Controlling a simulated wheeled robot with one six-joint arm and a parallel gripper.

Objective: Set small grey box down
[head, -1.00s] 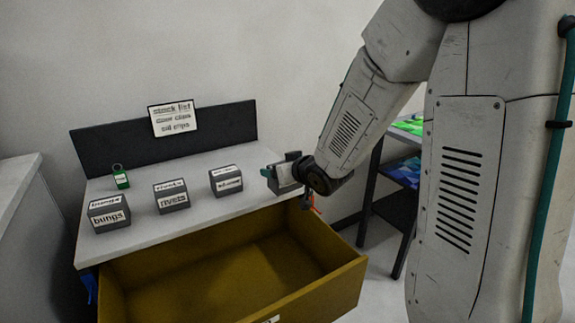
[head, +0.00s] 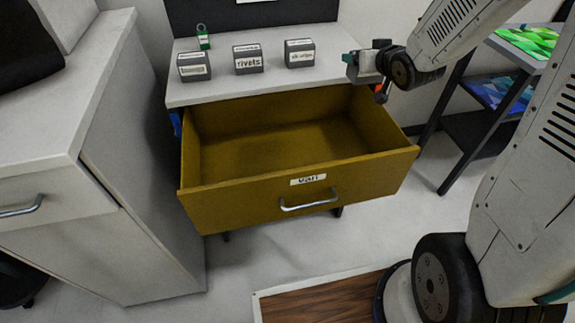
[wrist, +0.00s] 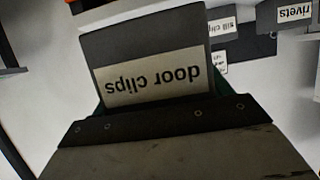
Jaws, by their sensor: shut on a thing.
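My gripper (head: 354,66), with green fingertips, is shut on a small grey box. The box fills the middle of the wrist view (wrist: 148,50), its white "door clips" label upside down there.
The yellow drawer (head: 300,200) is open and empty. A dark shelf rack (head: 480,130) stands right; a white cabinet (head: 85,110) left.

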